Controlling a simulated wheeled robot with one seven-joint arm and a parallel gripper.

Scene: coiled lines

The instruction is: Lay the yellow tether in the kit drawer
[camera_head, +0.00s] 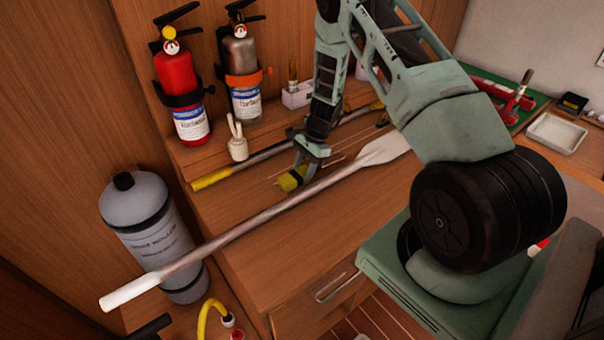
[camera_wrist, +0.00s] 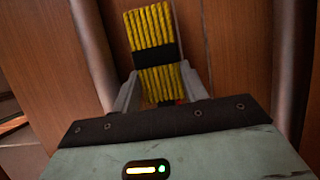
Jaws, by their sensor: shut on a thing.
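The yellow tether (camera_wrist: 150,28) is a flat bundle of yellow line with a black band around its middle. In the wrist view it lies between the two fingers of my gripper (camera_wrist: 156,92), which are shut on it. In the head view the tether (camera_head: 292,180) shows as a small yellow piece at the tips of my gripper (camera_head: 304,165), low over the wooden counter (camera_head: 290,235). I cannot tell whether it touches the counter. The drawer front with a metal handle (camera_head: 336,287) is below the counter's front edge; it looks closed and its inside is hidden.
A long paddle (camera_head: 250,225) lies across the counter in front of my gripper, and a yellow-ended pole (camera_head: 240,170) lies behind. Two fire extinguishers (camera_head: 180,95) (camera_head: 241,75) are on the back wall. A grey cylinder (camera_head: 150,230) stands at left.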

